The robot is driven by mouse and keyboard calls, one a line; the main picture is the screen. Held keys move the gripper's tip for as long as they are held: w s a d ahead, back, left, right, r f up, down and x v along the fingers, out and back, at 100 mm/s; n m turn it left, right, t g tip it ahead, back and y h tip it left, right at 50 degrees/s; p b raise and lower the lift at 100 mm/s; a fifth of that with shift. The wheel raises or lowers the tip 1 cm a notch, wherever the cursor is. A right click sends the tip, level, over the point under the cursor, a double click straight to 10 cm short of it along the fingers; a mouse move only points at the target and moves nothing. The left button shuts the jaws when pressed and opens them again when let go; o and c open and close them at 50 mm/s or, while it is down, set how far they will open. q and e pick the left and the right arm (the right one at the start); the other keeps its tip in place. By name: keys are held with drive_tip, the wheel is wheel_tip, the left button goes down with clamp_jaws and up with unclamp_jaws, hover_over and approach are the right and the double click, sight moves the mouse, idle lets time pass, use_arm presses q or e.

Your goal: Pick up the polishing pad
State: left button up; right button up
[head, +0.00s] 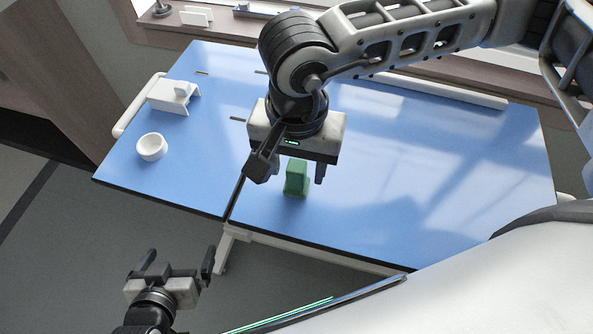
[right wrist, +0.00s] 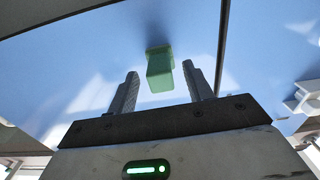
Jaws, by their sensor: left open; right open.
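The polishing pad appears to be the small green block (head: 296,178) standing on the blue table top, near its front edge. My right gripper (head: 292,178) is above and around it in the head view, with its fingers apart on either side. In the right wrist view the green block (right wrist: 160,69) shows beyond and between the two open fingertips of my right gripper (right wrist: 162,78). I see no contact with the fingers. My left gripper (head: 177,262) is open and empty, low in front of the table, above the floor.
The blue table top (head: 420,160) has a seam left of the block. A white bowl (head: 151,147) and a white stand-like object (head: 173,97) are at the left. The table's right part is clear. A window sill (head: 200,17) runs behind.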

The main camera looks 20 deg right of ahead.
drive_tip(key=shift+f, duration=1)
drive_tip(key=c, duration=1.1)
